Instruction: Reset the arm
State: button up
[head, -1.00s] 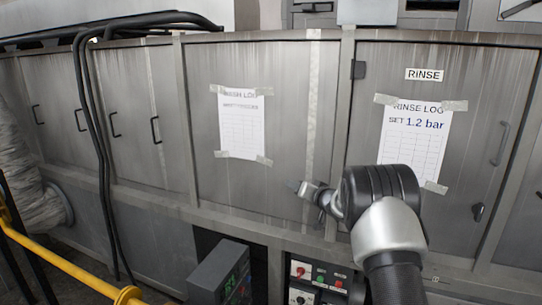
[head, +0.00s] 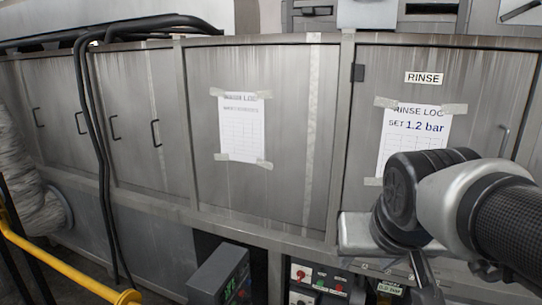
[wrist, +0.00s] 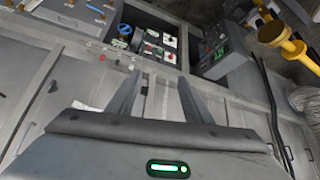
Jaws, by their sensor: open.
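My arm reaches in from the right edge of the head view, in front of the grey machine's RINSE door (head: 490,120). My gripper (wrist: 159,78) shows in the wrist view with two dark fingers spread apart and nothing between them. In the head view the hand is at the lower right, partly hidden behind my wrist joint, and I cannot make out both fingertips there. The fingers point toward the machine front and its control panel (wrist: 160,45), apparently without touching them.
A taped wash log sheet (head: 241,128) and a rinse log sheet (head: 402,135) hang on the doors. A small display box (head: 220,275) stands low at centre. Black hoses (head: 90,130) and a yellow rail (head: 65,265) are at the left. The space before the middle doors is clear.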

jog(key=s+a+f+n+g+b, duration=0.1)
jog(key=s+a+f+b, duration=0.1)
jog(key=s+f, duration=0.45)
notch_tip(320, 180, down, 8)
jog(key=s+r+b, duration=0.1)
jog(key=b, duration=0.8)
notch_tip(320, 180, up, 29)
jog(key=p, duration=2.9)
jog(key=shift+f+y, duration=0.2)
jog(key=shift+y, duration=0.2)
jog(key=shift+f, duration=0.15)
